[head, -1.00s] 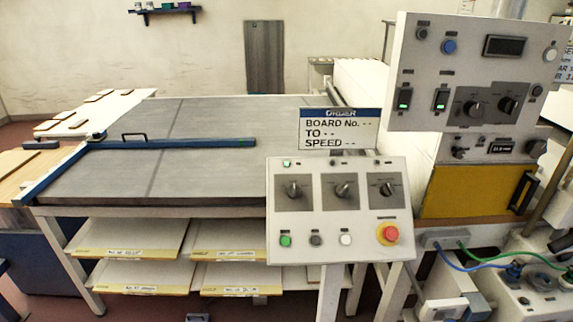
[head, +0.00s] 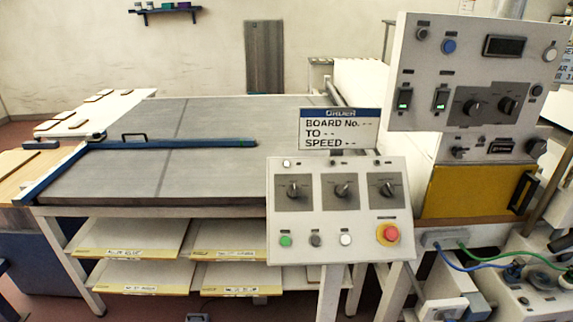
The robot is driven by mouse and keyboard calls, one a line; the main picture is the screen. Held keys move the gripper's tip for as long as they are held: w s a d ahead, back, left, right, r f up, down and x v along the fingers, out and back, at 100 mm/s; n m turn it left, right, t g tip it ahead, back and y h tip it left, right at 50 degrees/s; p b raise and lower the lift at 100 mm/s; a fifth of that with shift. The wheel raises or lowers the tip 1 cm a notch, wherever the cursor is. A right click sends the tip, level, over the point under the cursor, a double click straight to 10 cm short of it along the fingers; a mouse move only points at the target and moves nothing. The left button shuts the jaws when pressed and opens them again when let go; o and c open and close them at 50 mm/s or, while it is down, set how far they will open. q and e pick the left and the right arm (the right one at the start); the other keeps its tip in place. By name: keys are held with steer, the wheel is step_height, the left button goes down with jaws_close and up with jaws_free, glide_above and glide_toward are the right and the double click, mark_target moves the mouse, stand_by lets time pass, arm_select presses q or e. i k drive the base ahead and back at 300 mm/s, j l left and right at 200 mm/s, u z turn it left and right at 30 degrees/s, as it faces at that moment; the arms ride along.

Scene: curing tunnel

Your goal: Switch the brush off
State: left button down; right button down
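The control console (head: 338,252) stands in front of the belt table, with three dark rotary knobs: left (head: 293,190), middle (head: 342,189) and right (head: 387,188). Its small labels are too small to read, so I cannot tell which control is the brush's. The lamp (head: 286,163) above the left knob looks pale and unlit. Below the knobs are a green button (head: 285,241), a grey one, a white one and a red stop button (head: 391,233). Neither gripper is in view.
The grey belt table (head: 210,180) carries a blue bar (head: 180,143). Shelves with boards are below. Blue and green cables (head: 470,264) run over equipment at the lower right.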

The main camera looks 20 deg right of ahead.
mark_target(403, 98)
steer(key=z, duration=1.55)
steer(key=i+l+u, duration=0.25)
steer(key=l+u, duration=0.25)
steer(key=i+l+u, duration=0.1)
steer(key=l+u, duration=0.15)
steer(key=l, duration=0.15)
steer(key=i+l+u, duration=0.1)
steer(key=l+u, duration=0.15)
steer(key=l, duration=0.1)
